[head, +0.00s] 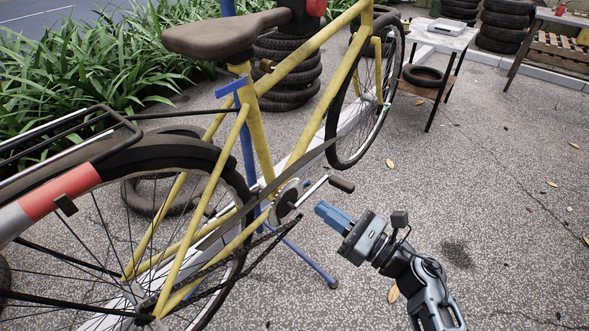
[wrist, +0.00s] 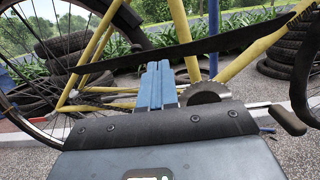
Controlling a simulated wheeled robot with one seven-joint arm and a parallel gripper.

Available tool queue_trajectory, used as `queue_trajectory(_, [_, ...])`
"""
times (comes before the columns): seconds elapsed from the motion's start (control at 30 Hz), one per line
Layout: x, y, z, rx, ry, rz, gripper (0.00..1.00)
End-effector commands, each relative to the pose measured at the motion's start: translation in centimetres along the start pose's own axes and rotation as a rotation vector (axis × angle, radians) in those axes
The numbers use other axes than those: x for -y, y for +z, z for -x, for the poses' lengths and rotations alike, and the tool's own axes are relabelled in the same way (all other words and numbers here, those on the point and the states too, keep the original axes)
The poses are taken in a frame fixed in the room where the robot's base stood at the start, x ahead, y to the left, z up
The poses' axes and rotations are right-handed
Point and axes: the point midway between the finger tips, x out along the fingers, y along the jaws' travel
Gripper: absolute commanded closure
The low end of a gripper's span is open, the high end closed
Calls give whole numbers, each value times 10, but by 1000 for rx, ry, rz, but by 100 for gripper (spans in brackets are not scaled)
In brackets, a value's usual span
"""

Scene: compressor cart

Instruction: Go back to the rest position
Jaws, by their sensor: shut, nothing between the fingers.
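My gripper (head: 333,214) is at the lower middle right in the head view, its blue fingers pointing left toward the bicycle's crank. Its fingers are shut with nothing between them. In the wrist view the blue fingers (wrist: 157,88) lie side by side in front of the yellow bicycle frame. The yellow bicycle (head: 262,130) fills the left and middle of the head view. Its pedal (head: 342,184) is just above my fingertips in the picture. Whether the fingers touch any part of the bicycle cannot be told; they look apart from it.
A blue stand (head: 248,140) props the bicycle, with a leg (head: 312,262) reaching the ground near my gripper. Stacked tires (head: 287,75) stand behind it. A small table (head: 440,32) stands at the back right. The paved ground on the right is mostly clear.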

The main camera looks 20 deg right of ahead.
Motion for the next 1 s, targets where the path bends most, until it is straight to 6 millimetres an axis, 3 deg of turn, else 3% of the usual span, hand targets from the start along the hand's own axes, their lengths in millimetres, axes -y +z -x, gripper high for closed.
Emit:
queue_trajectory(0.23, [-7,3,7,11,-12,-53,100])
queue_trajectory(0.37, [-31,12,29,50,-59,-257,100])
queue_trajectory(0.7, [-102,65,127,247,-244,-1136,100])
queue_trajectory(1.0, [-148,121,211,473,-405,-1927,100])
